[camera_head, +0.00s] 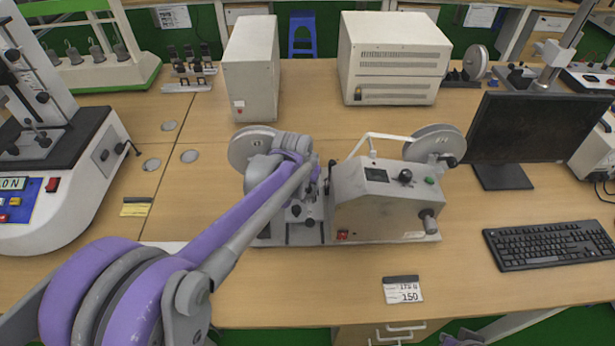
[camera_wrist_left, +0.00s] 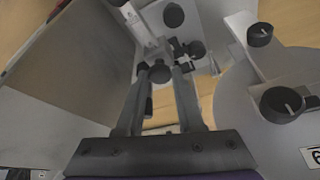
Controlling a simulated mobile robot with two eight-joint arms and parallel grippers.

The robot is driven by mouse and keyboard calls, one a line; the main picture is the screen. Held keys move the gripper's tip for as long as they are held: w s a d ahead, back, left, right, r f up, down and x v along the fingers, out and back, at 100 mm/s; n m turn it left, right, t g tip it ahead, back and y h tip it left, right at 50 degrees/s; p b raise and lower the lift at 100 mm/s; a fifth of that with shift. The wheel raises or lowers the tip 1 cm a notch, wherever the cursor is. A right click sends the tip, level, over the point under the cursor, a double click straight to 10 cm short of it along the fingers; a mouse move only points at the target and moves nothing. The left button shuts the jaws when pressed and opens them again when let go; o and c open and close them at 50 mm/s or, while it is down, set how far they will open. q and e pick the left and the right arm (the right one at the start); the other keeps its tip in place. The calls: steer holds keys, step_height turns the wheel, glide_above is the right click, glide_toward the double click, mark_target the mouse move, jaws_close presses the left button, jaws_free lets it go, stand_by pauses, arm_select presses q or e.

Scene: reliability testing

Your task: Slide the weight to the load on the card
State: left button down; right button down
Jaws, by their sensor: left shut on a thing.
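The machine (camera_head: 375,205) is a grey box with a display, knobs and a large wheel (camera_head: 435,142) on its right. A second wheel (camera_head: 248,147) is at its left, partly behind my arm. My left gripper (camera_wrist_left: 165,78) is at the machine's left side, its fingertips mostly hidden in the head view. In the left wrist view its fingers are shut on a small dark round knob (camera_wrist_left: 159,72); I cannot tell if this is the weight. The card (camera_head: 404,290) lies on the table in front; its lower line reads 150, the upper is unclear.
A monitor (camera_head: 535,125) and keyboard (camera_head: 548,245) are at the right. Two pale boxes (camera_head: 251,70) (camera_head: 395,58) stand behind. A large white machine (camera_head: 60,170) is at the left. The table between it and my arm is mostly clear.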

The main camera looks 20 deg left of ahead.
arm_select(q)
steer(key=shift+w, duration=0.1)
steer(key=c, duration=0.5)
jaws_free()
steer(key=v, duration=1)
steer(key=shift+r+p, duration=0.4)
steer(key=shift+m+t, duration=0.3)
steer(key=shift+t, duration=0.1)
steer(key=s+d+f, duration=0.2)
steer(key=s+f, duration=0.1)
steer(key=s, duration=0.3)
steer(key=s+d+f, duration=0.1)
steer(key=s+f, duration=0.2)
steer(key=s, duration=0.4)
steer(key=s+d+f, duration=0.2)
steer(key=s+f, duration=0.2)
steer(key=s, duration=0.3)
steer(key=shift+s+d, duration=0.15)
steer(key=shift+d, duration=0.15)
